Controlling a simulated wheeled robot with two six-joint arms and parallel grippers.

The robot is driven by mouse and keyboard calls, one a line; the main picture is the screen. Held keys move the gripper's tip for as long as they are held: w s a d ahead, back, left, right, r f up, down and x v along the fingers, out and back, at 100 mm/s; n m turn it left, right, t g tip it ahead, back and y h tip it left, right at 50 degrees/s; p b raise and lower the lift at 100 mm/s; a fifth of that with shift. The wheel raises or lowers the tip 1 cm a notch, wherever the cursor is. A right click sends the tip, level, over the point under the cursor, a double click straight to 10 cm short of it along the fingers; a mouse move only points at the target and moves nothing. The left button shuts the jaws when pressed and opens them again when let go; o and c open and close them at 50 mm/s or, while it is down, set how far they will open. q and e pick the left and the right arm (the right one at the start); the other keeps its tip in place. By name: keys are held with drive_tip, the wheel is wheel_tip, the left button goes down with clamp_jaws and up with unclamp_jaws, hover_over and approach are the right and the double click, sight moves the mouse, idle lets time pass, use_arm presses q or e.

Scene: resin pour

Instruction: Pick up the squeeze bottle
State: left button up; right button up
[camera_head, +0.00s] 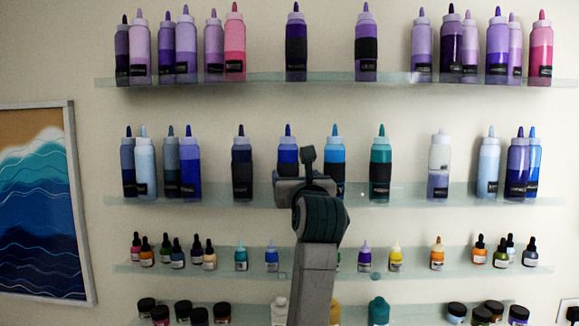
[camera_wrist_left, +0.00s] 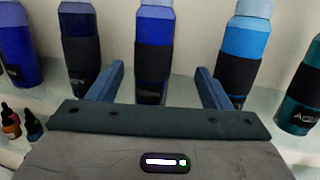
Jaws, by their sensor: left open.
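Several squeeze bottles stand upright on glass shelves. A blue squeeze bottle (camera_head: 288,153) with a dark band is on the second shelf, partly hidden behind my left gripper (camera_head: 307,165). In the left wrist view a blue squeeze bottle (camera_wrist_left: 155,28) stands straight ahead, between the two spread fingers of my left gripper (camera_wrist_left: 160,80) as seen from the wrist. The gripper is open and holds nothing. I cannot tell how far the fingertips are from the bottle. My right gripper is in neither view.
A dark navy bottle (camera_head: 242,160) and a lighter blue bottle (camera_head: 335,150) flank it. The upper shelf (camera_head: 330,77) holds purple and pink bottles. Small dropper bottles (camera_head: 241,258) and jars (camera_head: 457,310) fill the lower shelves. A wave picture (camera_head: 40,200) hangs at left.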

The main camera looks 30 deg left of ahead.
sight(290, 174)
use_arm(q)
drive_tip(key=shift+w+a+r, duration=0.1)
drive_tip(key=shift+w+a, duration=0.3)
drive_tip(key=shift+a, duration=0.1)
drive_tip(key=shift+w+a, duration=0.1)
drive_tip(key=shift+a, duration=0.25)
drive_tip(key=p+x, duration=0.4)
drive_tip(key=shift+a, duration=0.1)
drive_tip(key=shift+w+a+f+p, duration=0.2)
drive_tip(key=shift+w+a+p, duration=0.1)
drive_tip(key=shift+a+p, duration=0.15)
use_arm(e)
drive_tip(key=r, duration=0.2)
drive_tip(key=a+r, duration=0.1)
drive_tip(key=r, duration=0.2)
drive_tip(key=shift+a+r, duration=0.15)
use_arm(q)
drive_tip(key=shift+d, duration=0.2)
drive_tip(key=c, duration=0.5)
drive_tip(key=shift+a, duration=0.15)
drive_tip(key=c, duration=0.7)
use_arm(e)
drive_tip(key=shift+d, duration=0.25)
